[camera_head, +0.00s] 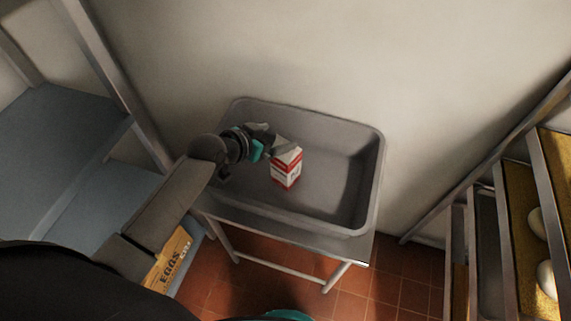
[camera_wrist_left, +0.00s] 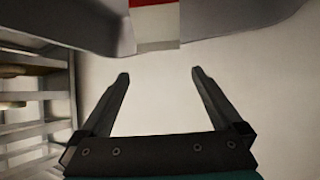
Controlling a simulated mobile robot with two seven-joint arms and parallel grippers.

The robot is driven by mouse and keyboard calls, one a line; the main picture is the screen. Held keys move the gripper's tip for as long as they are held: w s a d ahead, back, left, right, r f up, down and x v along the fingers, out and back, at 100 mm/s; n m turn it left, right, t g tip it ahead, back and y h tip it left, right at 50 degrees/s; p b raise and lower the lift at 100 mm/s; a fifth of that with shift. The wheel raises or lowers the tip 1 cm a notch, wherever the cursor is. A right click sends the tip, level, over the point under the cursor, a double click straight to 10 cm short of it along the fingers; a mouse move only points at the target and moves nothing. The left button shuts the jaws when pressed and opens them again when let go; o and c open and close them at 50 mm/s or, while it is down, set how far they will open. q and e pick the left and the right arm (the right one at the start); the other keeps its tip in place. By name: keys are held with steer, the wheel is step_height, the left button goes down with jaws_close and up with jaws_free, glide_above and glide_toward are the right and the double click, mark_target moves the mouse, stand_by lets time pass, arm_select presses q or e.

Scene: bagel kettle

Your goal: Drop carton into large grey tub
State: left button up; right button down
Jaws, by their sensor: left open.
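A red and white carton (camera_head: 287,168) is in the large grey tub (camera_head: 344,226), left of its middle, and looks upright. In the head view I cannot tell whether it rests on the tub's floor. My left gripper (camera_head: 284,146) is just above and beside the carton's top, inside the tub's outline. In the left wrist view my left gripper (camera_wrist_left: 160,85) has its fingers wide apart with nothing between them. Part of the carton (camera_wrist_left: 154,22) shows beyond the fingertips at the top edge, apart from them. My right gripper is not seen.
The tub stands on a small metal table (camera_head: 352,248) against a pale wall. Grey-blue shelves (camera_head: 55,140) stand at the left, with an egg box (camera_head: 170,258) below my left arm. A rack with trays (camera_head: 513,185) holding pale round things is at the right.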

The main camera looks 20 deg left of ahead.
arm_select(q)
steer(key=v, duration=1)
steer(key=shift+r+p, duration=0.25)
steer(key=shift+p, duration=0.05)
steer(key=s+d+f+n+g+y, duration=0.1)
steer(key=s+d+f+g+y, duration=0.2)
steer(key=s, duration=0.6)
steer(key=s+f+n+g+y, duration=0.1)
steer(key=s+f+n+g, duration=0.2)
steer(key=s, duration=0.6)
step_height(320, 180, down, 29)
steer(key=s+m+g+b, duration=0.2)
steer(key=b, duration=0.7)
steer(key=s+a+f+b, duration=0.1)
steer(key=s+f+b, duration=0.3)
steer(key=s+f, duration=0.3)
steer(key=s+a+f+g+b, duration=0.1)
steer(key=s+f+b, duration=0.3)
steer(key=f, duration=1.2)
steer(key=shift+s, duration=2.15)
